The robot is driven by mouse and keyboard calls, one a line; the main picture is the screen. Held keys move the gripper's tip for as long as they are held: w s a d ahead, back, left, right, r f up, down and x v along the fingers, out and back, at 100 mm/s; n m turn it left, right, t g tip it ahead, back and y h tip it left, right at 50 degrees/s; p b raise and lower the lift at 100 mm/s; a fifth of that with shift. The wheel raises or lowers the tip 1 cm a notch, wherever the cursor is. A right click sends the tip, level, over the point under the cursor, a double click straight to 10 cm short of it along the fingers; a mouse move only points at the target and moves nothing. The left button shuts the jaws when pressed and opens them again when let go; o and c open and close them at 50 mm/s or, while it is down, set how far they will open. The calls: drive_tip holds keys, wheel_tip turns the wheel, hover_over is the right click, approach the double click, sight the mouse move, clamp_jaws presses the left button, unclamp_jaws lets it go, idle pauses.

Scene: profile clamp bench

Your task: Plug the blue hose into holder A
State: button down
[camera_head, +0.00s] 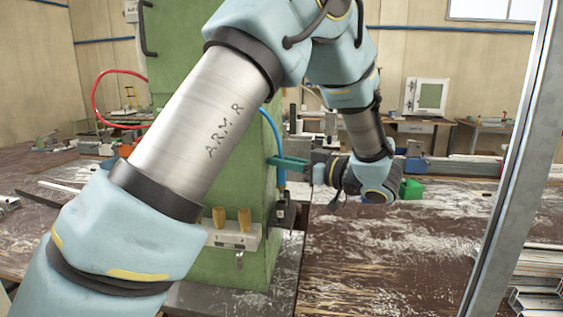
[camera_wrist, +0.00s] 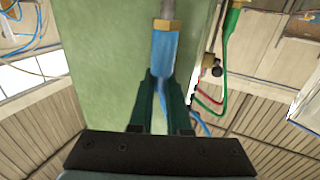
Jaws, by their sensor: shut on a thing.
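The blue hose (camera_head: 281,176) comes down beside the green machine column and passes between the green fingers of my gripper (camera_head: 275,161). In the wrist view, my gripper (camera_wrist: 163,82) is shut on the blue hose (camera_wrist: 164,52), with a finger on each side. A brass-coloured fitting (camera_wrist: 167,12) is at the hose's end, at the top of that view. In the head view, a dark block (camera_head: 285,210) is just below the hose; whether they touch is unclear. I cannot read any label that tells which part is holder A.
The green column (camera_head: 258,190) stands close beside my gripper. A pale block with two yellow-brown plugs (camera_head: 230,236) is on its front. A red hose (camera_head: 95,98) loops at the left. A green block (camera_head: 411,189) is behind my wrist.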

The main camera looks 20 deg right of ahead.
sight(285, 179)
drive_tip(key=shift+w+a+f+b, duration=0.15)
drive_tip(key=shift+f+b, duration=0.4)
drive_tip(key=shift+f, duration=0.65)
drive_tip(key=shift+s+a+f+b, duration=0.15)
drive_tip(key=shift+f+b, duration=0.4)
drive_tip(key=shift+f, duration=0.6)
idle(2.6)
drive_tip(key=shift+w, duration=0.1)
drive_tip(key=c, duration=0.9)
unclamp_jaws()
drive_tip(key=shift+o, duration=0.5)
drive_tip(key=shift+d, duration=0.2)
drive_tip(key=shift+r+v, duration=0.15)
drive_tip(key=shift+v, duration=0.55)
drive_tip(key=shift+r+v, duration=0.1)
drive_tip(key=shift+v, duration=0.6)
drive_tip(key=v, duration=0.6)
